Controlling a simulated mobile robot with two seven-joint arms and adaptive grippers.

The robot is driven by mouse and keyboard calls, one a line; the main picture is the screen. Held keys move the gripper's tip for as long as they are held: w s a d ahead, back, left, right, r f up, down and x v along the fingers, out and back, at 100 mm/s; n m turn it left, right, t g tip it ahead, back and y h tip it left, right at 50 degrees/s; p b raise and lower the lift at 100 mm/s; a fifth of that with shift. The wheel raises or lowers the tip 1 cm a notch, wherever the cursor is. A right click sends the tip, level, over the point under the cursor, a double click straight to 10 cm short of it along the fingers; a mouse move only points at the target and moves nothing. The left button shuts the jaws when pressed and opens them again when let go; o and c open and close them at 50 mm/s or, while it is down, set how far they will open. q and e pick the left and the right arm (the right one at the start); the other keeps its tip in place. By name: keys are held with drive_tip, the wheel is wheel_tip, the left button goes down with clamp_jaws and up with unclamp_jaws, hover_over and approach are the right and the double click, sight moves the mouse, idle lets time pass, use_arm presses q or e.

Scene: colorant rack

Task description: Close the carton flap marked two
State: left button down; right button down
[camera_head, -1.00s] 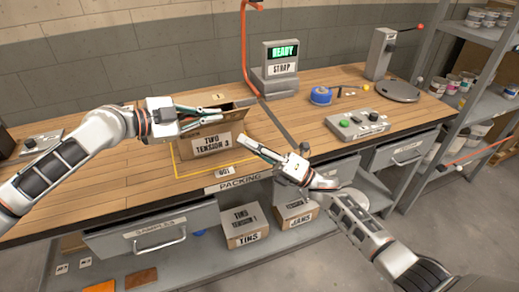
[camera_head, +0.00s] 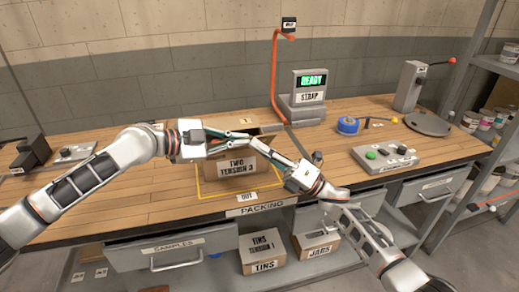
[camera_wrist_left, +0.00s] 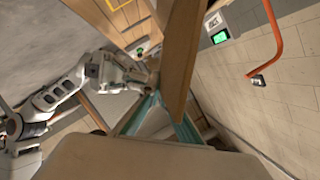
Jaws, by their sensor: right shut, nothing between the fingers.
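The carton (camera_head: 224,173), its front labelled "TWO TENSION 3", stands on the bench inside a yellow outline. A raised flap marked 1 (camera_head: 246,121) shows at its back. No flap marked two can be read; the grippers partly hide the carton top. My left gripper (camera_head: 248,138) reaches across the top from the left. In the left wrist view its teal fingers look apart, with a cardboard panel (camera_wrist_left: 183,50) passing between or just beyond them; contact is unclear. My right gripper (camera_head: 262,146) is shut and empty at the carton's upper right front edge, close to the left fingertips.
A strap machine (camera_head: 308,98) reading READY and an orange curved post (camera_head: 275,80) stand behind the carton. A button box (camera_head: 385,156) and blue tape roll (camera_head: 348,125) lie to the right. Cartons of tins (camera_head: 262,251) and jars (camera_head: 316,244) sit below.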

use_arm(q)
drive_tip(key=shift+d+f, duration=0.1)
use_arm(e)
drive_tip(key=shift+w+a+r, duration=0.1)
drive_tip(key=shift+w+r, duration=0.25)
drive_tip(key=shift+r, duration=0.1)
use_arm(q)
drive_tip(key=shift+s+f, duration=0.1)
drive_tip(key=shift+s, duration=0.05)
drive_tip(key=c, duration=2.3)
unclamp_jaws()
drive_tip(key=shift+d+f, duration=0.1)
drive_tip(key=shift+c, duration=0.2)
use_arm(e)
drive_tip(key=shift+r, duration=0.15)
